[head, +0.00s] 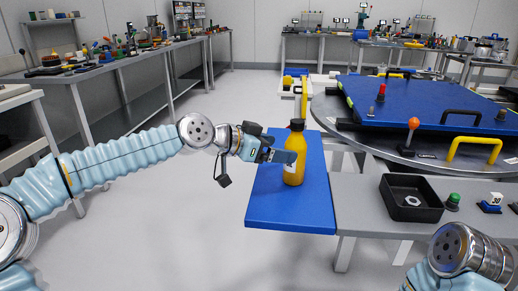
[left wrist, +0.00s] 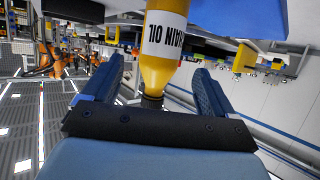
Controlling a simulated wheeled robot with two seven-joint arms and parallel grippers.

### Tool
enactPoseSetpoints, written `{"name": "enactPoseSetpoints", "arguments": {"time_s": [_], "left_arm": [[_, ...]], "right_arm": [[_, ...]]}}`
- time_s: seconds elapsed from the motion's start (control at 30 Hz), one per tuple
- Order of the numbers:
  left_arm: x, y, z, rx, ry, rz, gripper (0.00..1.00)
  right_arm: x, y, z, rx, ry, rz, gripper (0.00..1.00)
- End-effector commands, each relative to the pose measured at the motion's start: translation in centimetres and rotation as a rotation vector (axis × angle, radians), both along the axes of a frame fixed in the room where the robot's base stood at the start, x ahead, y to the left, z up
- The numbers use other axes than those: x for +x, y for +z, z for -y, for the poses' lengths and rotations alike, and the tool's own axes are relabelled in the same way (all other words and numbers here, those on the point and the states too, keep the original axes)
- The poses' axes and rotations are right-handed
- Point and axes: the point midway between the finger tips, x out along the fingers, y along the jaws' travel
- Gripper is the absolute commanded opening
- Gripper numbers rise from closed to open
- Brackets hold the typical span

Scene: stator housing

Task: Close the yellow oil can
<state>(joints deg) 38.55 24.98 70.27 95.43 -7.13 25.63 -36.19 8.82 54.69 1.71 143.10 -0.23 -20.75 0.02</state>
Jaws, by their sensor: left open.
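The yellow oil can (head: 294,171) stands upright on the blue panel (head: 262,212) at the table's near left end. It has a dark top (head: 297,125) and a white label. In the left wrist view, the oil can (left wrist: 163,62) appears inverted between the spread fingers of the left gripper (left wrist: 158,80). Its dark narrow top (left wrist: 151,102) points toward the palm. The jaws are open, and I cannot tell whether they touch the can. My right gripper is out of view.
A black tray (head: 385,200) holding a metal nut (head: 412,201) sits right of the can, beside a green button (head: 452,202). Behind are a round turntable (head: 335,118) with a large blue plate (head: 420,103), a yellow handle (head: 474,142) and an orange-knobbed lever (head: 413,124).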

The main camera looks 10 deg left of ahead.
Motion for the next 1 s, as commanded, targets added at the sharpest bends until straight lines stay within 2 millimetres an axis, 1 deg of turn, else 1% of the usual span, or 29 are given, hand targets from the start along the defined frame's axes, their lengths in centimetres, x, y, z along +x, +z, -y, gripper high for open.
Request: {"name": "enactPoseSetpoints", "arguments": {"time_s": [0.03,0.1,0.2,0.33,0.5,1.0], "left_arm": [[-0.4,0.1,-1.1,0.000,0.007,0.001,0.87],[-1.2,0.6,-2.0,0.001,0.006,0.000,0.87],[-2.0,1.2,-3.0,-0.001,0.005,-0.001,0.87],[-2.7,1.8,-3.8,0.000,0.004,-0.001,0.87],[-3.1,2.1,-4.1,0.000,0.000,0.000,0.87],[-3.1,2.1,-4.1,0.000,0.000,0.000,0.87]], "right_arm": [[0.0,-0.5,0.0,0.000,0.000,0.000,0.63],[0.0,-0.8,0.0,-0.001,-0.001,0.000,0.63],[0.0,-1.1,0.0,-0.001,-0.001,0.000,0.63],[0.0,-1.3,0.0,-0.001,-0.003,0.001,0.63],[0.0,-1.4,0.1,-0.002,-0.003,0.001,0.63],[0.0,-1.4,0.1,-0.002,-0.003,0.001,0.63]]}}
